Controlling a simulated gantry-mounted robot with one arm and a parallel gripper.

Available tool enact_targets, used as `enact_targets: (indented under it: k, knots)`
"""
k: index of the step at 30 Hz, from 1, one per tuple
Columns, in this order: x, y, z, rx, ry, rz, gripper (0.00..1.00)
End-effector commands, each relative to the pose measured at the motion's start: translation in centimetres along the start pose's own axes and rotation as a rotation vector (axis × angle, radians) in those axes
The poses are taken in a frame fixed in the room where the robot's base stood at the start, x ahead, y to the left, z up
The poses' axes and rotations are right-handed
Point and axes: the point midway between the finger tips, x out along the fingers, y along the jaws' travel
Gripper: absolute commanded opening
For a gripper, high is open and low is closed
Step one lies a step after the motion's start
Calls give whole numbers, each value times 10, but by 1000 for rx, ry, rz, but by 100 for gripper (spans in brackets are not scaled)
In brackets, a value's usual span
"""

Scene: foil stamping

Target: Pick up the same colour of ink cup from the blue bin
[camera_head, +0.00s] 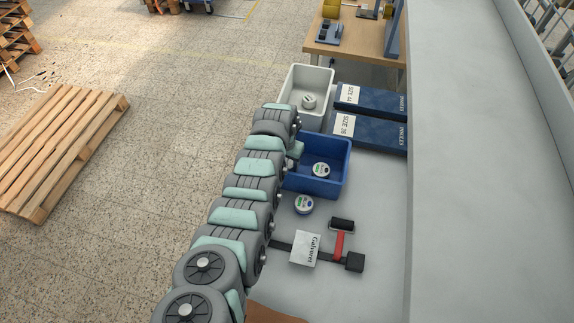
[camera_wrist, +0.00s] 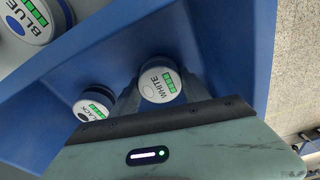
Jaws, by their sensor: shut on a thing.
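The blue bin (camera_head: 317,189) stands on the grey table and fills much of the wrist view (camera_wrist: 262,60). My gripper (camera_wrist: 162,98) is inside the bin and shut on the ink cup labelled WHITE (camera_wrist: 158,80). A cup labelled BLACK (camera_wrist: 94,104) lies in the bin to the left of it in the wrist view. One cup in the bin (camera_head: 321,170) shows in the head view, its label too small to read. A cup labelled BLUE (camera_wrist: 32,18) is outside the bin, on the table (camera_head: 304,204). My arm mostly hides the gripper in the head view.
A pale grey bin (camera_head: 289,98) holding a small grey item (camera_head: 309,101) stands behind the blue bin. Dark blue boxes (camera_head: 372,130) lie at its right. In front are a white box (camera_head: 304,248) and a red-handled roller (camera_head: 340,243). The table's right part is clear.

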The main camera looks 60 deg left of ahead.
Motion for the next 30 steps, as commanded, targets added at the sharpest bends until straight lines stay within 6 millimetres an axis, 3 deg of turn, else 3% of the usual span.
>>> enact_targets:
  k: [3,17,23,30]
  knots:
    - [0,0,0,0,0,0,1]
    - [-8,0,-2,0,2,-1,1]
    - [-28,0,-5,0,6,-1,1]
    - [-68,0,-10,1,7,-2,1]
